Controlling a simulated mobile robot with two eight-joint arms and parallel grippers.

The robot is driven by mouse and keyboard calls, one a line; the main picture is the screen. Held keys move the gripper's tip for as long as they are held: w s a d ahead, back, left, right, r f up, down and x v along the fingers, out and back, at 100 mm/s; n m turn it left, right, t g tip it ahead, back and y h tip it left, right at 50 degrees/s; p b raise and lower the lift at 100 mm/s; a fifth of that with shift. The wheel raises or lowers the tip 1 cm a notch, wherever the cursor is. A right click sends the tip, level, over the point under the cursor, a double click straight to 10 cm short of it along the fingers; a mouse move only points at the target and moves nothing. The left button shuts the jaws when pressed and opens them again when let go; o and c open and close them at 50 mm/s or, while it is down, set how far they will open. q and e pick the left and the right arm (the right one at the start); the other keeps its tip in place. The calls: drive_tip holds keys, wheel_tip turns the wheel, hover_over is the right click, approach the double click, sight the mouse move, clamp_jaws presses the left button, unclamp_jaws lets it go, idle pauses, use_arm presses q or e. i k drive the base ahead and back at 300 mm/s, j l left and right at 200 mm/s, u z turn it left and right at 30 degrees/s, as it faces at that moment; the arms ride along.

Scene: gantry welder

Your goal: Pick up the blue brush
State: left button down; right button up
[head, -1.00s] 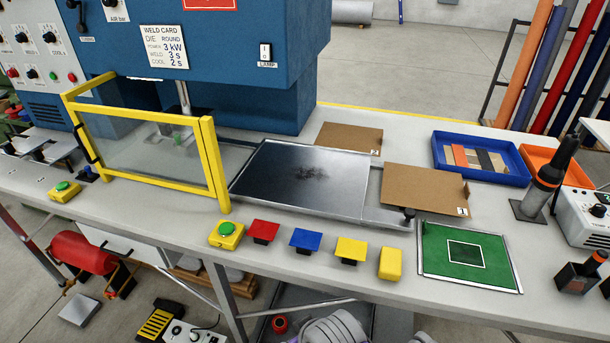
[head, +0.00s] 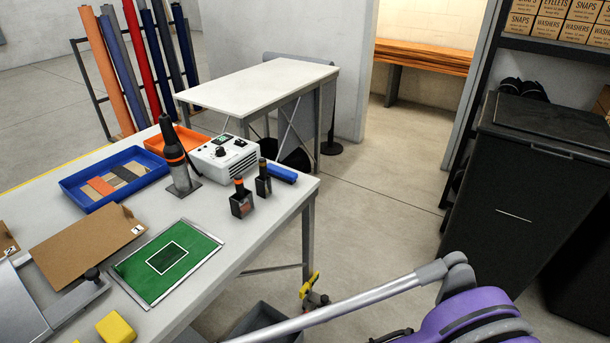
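A small blue bar-shaped thing (head: 280,172), which looks like the blue brush, lies near the right end of the white worktable (head: 222,277). It is behind the small dark holders and right of the white control box. It is too small to make out bristles. Nothing holds it. Neither of my grippers shows in the head view.
Near the blue thing stand the white control box (head: 226,153), a black hot-air tool (head: 175,150) and two dark holders (head: 242,200). A blue tray (head: 75,195) and green mat (head: 150,285) lie left. A second table (head: 262,84) stands behind; open floor lies right.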

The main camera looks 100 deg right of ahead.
sight(290, 177)
drive_tip(key=z, duration=3.15)
drive_tip(key=i+l+z, duration=0.25)
drive_tip(key=i+l, duration=0.2)
drive_tip(key=i+l+z, duration=0.25)
drive_tip(key=i, duration=0.4)
drive_tip(key=i+j+z, duration=0.2)
drive_tip(key=i, duration=0.25)
